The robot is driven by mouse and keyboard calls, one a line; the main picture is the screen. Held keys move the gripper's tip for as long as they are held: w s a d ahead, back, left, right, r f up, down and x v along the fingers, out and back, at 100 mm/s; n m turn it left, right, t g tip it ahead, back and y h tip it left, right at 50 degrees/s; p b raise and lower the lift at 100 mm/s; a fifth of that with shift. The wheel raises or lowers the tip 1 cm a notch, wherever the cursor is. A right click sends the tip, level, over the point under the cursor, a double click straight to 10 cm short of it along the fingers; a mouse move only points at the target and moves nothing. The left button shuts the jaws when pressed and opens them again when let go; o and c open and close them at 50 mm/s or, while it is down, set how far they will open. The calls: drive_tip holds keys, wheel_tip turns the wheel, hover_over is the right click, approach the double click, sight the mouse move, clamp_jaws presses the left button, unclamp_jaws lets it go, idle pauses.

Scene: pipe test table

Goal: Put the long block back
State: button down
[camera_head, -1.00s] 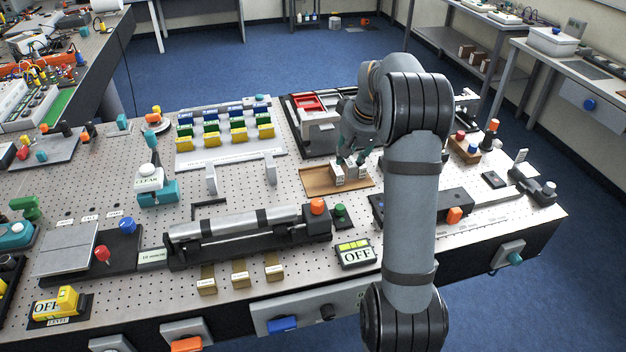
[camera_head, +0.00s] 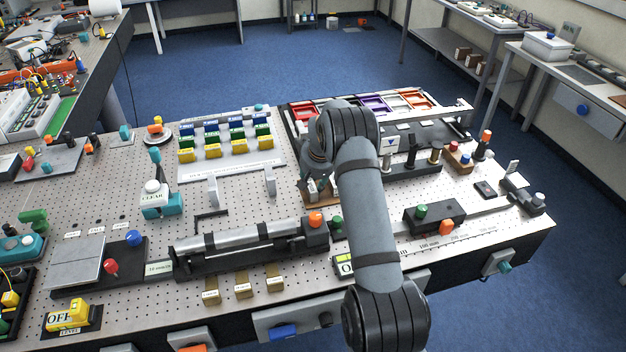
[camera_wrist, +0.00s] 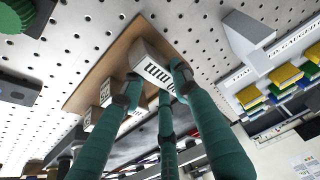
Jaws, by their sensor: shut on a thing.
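A pale block with dark stripes on its face (camera_wrist: 152,68) is between the fingertips of my gripper (camera_wrist: 155,85) in the wrist view. It appears to be the long block; its full length is hidden. The gripper is shut on it, over or at the brown board (camera_wrist: 118,48). Smaller pale blocks (camera_wrist: 107,92) stand in a row beside it. In the head view my gripper (camera_head: 316,186) is at the left part of the board (camera_head: 305,200), and my arm hides most of the board. I cannot tell whether the held block touches the board.
A grey upright bracket (camera_head: 270,181) stands just left of the board. The long cylinder fixture (camera_head: 245,232) lies in front, with an orange knob (camera_head: 315,219). A green knob (camera_head: 337,223) is near it. Colored trays (camera_head: 372,103) stand behind.

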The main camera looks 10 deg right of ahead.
drive_tip(key=shift+f, duration=0.1)
drive_tip(key=shift+f+b, duration=0.15)
drive_tip(key=shift+b, duration=0.2)
drive_tip(key=c, duration=1.3)
unclamp_jaws()
drive_tip(key=shift+r, duration=0.4)
drive_tip(key=b+v, duration=0.2)
drive_tip(key=v, duration=0.9)
drive_tip(key=shift+s+r, duration=0.25)
drive_tip(key=shift+s, duration=0.05)
drive_tip(key=shift+a, duration=0.1)
